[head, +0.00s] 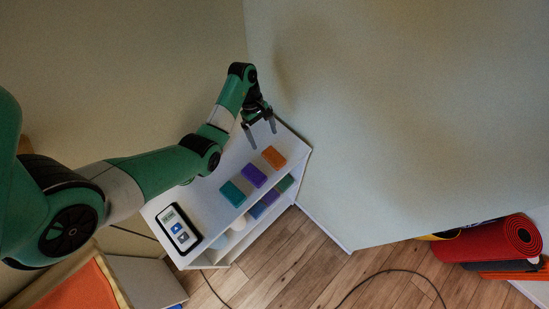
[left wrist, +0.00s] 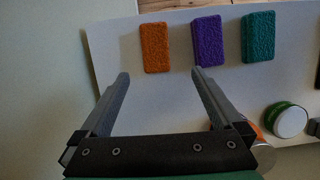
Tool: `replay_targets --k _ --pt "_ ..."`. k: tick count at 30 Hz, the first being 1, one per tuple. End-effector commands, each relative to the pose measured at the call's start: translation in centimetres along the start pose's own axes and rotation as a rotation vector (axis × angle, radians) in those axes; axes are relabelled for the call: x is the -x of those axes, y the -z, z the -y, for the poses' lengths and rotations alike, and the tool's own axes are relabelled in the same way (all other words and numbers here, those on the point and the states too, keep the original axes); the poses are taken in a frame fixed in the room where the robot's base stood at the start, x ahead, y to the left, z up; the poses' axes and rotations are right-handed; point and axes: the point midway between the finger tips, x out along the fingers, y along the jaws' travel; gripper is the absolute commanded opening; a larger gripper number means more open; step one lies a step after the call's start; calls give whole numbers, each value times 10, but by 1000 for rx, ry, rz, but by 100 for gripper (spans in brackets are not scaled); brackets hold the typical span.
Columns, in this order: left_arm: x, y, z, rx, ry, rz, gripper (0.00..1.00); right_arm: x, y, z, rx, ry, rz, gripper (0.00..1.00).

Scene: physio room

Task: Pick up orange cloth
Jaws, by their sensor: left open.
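The orange cloth (head: 273,157) is a small folded block lying on the white shelf top, near its far right end in the head view. In the left wrist view the orange cloth (left wrist: 154,47) lies beyond the fingertips, roughly between their lines. A purple cloth (head: 253,176) and a teal cloth (head: 232,194) lie in a row beside it. My left gripper (head: 261,136) is open and empty, above the shelf top and close to the orange cloth without touching it. The left wrist view also shows my left gripper (left wrist: 160,78) with both fingers apart. My right gripper is not in view.
The white shelf unit (head: 208,190) stands against the wall, with more items on its lower shelf. A device with a screen (head: 179,230) lies at its near end. A green-and-white jar (left wrist: 288,120) stands near the left gripper. A rolled red mat (head: 490,240) lies at right.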

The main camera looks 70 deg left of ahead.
Motion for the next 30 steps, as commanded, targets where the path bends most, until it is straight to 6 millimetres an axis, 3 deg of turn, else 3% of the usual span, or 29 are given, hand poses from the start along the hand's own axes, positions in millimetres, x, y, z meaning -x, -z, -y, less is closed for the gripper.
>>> replay_targets --k 1,7,14,24,30 --pt "-17 2 1 -1 3 1 100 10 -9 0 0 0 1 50" --pt "-50 0 0 -1 4 1 100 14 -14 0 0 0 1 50" --pt "-58 -1 -1 -1 1 0 100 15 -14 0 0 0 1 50" --pt "-107 -7 -7 -1 3 0 100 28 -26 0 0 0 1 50" --pt "-108 -8 -8 -1 0 -1 100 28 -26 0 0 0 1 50"
